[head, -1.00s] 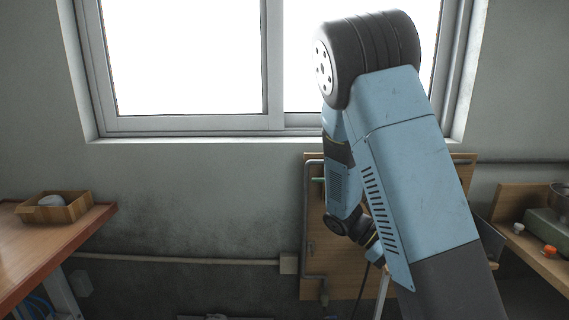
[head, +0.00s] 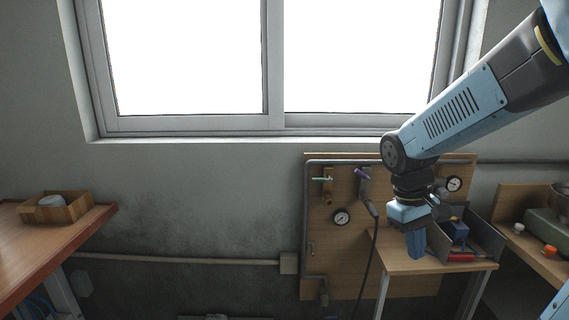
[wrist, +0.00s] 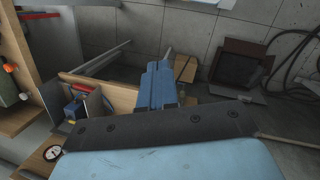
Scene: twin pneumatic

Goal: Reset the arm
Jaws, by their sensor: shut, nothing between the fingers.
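My gripper (head: 416,248) hangs at the end of my blue and black arm, on the right of the head view. It points down in front of the wooden pneumatic board, above or before the left part of a small wooden table. Its blue fingers are together, with nothing between them. In the wrist view the blue fingers (wrist: 158,84) point away from the camera, with the small table behind and to their left. The fingers appear clear of the table, but the exact gap cannot be told.
The board (head: 345,255) carries gauges (head: 341,217), valves and a dark hose (head: 374,245). The small table (head: 400,266) holds a grey tray (head: 487,240) with a blue part and red-handled tool. A left bench (head: 30,243) bears a wooden box (head: 72,213). The middle floor area looks open.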

